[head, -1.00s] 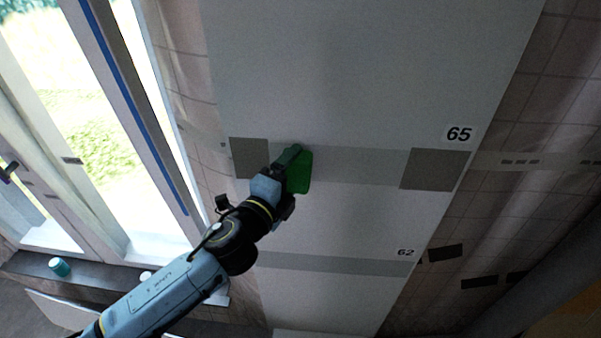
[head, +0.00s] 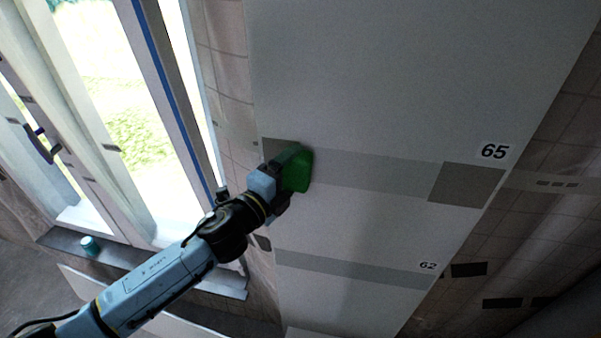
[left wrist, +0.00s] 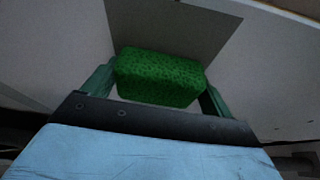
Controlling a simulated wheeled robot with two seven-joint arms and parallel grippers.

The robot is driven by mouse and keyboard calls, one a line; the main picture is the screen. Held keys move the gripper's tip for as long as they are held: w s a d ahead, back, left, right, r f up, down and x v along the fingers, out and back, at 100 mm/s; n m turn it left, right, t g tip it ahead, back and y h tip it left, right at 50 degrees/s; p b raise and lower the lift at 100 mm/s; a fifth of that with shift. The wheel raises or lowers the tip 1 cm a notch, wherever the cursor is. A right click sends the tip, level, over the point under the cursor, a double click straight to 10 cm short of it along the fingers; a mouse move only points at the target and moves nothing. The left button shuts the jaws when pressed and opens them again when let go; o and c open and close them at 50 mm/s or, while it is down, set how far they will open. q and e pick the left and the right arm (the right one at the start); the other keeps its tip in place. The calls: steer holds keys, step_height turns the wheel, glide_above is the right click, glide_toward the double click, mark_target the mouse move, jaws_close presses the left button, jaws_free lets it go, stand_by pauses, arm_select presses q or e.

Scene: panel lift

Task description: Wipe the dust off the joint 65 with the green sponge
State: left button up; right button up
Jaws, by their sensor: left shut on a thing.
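The joint 65 is a grey band (head: 375,172) across the pale panel, left of the printed label 65 (head: 495,151). A darker grey-brown patch (head: 466,184) covers its right end. Another dark patch (head: 277,146) at its left end is partly hidden by my gripper. My left gripper (head: 288,172) is shut on the green sponge (head: 301,171), which overlaps the right part of the left patch. In the left wrist view the sponge (left wrist: 160,78) sits between both fingers, before the dark patch (left wrist: 175,25). I cannot tell whether it touches the panel. My right gripper is out of view.
A lower joint band (head: 350,268) carries the label 62 (head: 428,266). A window with a blue-striped frame (head: 170,85) stands to the left, with a teal cup (head: 90,245) on its sill. Tiled wall (head: 565,130) lies right of the panel.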

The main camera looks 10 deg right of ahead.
mark_target(264, 158)
arm_select(q)
steer(key=shift+w+a+p, duration=0.1)
steer(key=shift+w+a, duration=0.45)
steer(key=shift+a, duration=0.7)
steer(key=shift+w+a+p, duration=0.15)
steer(key=shift+w+a, duration=0.35)
steer(key=shift+a, duration=0.75)
steer(key=shift+w+a+p, duration=0.1)
steer(key=shift+w+a, duration=0.45)
steer(key=shift+a, duration=0.7)
steer(key=w+a, duration=0.4)
steer(key=a, duration=0.4)
steer(key=shift+a+b, duration=0.35)
steer(key=shift+w, duration=0.1)
steer(key=s+a+p, duration=0.1)
steer(key=s+a, duration=0.1)
steer(key=s, duration=0.3)
steer(key=shift+s+a, duration=0.15)
steer(key=shift+s, duration=0.15)
steer(key=shift+s+a, duration=0.3)
steer(key=shift+s, duration=0.4)
steer(key=shift+s+a, duration=0.25)
steer(key=shift+s, duration=0.45)
